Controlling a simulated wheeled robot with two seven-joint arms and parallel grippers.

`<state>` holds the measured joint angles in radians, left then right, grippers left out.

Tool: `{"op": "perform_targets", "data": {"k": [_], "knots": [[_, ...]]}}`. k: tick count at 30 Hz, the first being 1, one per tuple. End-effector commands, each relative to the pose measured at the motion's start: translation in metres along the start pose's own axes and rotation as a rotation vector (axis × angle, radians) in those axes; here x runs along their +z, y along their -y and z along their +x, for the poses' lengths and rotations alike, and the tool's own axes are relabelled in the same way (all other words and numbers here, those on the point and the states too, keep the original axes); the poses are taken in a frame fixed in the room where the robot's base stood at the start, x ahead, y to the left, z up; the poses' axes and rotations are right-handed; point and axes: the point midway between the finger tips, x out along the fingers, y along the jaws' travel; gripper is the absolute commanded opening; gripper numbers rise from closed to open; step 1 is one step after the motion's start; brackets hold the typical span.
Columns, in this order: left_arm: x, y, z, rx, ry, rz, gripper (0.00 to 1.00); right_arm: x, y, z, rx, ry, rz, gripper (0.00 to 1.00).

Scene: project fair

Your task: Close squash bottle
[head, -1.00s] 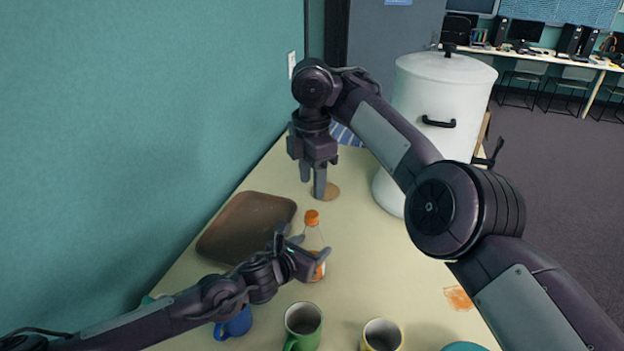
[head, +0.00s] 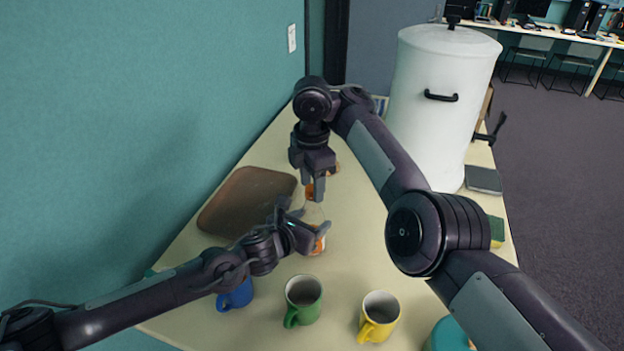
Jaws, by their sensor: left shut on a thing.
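The squash bottle (head: 314,214) is a clear bottle with an orange label, standing upright on the table. Its orange cap (head: 309,191) shows at the top, partly covered by a finger. My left gripper (head: 308,232) comes in from the left and is shut on the bottle's body. My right gripper (head: 312,190) points down from above, with its fingertips at the cap. One finger is in front of the cap, so I cannot tell whether the jaws are shut on it or how well the cap sits on the neck.
A brown tray (head: 245,201) lies left of the bottle. Blue (head: 236,295), green (head: 303,301) and yellow (head: 379,317) mugs stand at the near side. A large white urn (head: 440,110) stands at the back right. The table (head: 365,240) right of the bottle is clear.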

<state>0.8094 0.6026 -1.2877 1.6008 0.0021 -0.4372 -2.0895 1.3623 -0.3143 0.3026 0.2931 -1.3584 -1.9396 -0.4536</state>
Motion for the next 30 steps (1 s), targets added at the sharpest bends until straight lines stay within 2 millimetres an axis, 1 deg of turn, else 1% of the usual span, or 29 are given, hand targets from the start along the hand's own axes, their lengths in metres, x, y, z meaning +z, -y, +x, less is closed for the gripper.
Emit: {"op": "perform_targets", "data": {"k": [1, 9, 10, 11, 12, 16, 23, 25, 30], "knots": [[0.0, 0.0, 0.0, 0.0, 0.0, 0.0, 0.0, 0.0, 0.0, 0.0, 0.0, 0.0, 0.0, 0.4], [0.0, 0.0, 0.0, 0.0, 0.0, 0.0, 0.0, 0.0, 0.0, 0.0, 0.0, 0.0, 0.0, 0.04], [0.0, 0.0, 0.0, 0.0, 0.0, 0.0, 0.0, 0.0, 0.0, 0.0, 0.0, 0.0, 0.0, 0.01], [0.0, 0.0, 0.0, 0.0, 0.0, 0.0, 0.0, 0.0, 0.0, 0.0, 0.0, 0.0, 0.0, 0.0], [0.0, 0.0, 0.0, 0.0, 0.0, 0.0, 0.0, 0.0, 0.0, 0.0, 0.0, 0.0, 0.0, 0.32], [0.0, 0.0, 0.0, 0.0, 0.0, 0.0, 0.0, 0.0, 0.0, 0.0, 0.0, 0.0, 0.0, 0.49], [0.0, 0.0, 0.0, 0.0, 0.0, 0.0, 0.0, 0.0, 0.0, 0.0, 0.0, 0.0, 0.0, 0.49], [0.0, 0.0, 0.0, 0.0, 0.0, 0.0, 0.0, 0.0, 0.0, -0.003, 0.0, 0.0, 0.0, 0.49], [0.0, 0.0, 0.0, 0.0, 0.0, 0.0, 0.0, 0.0, 0.0, -0.025, 0.002, 0.001, 0.0, 0.49]]}}
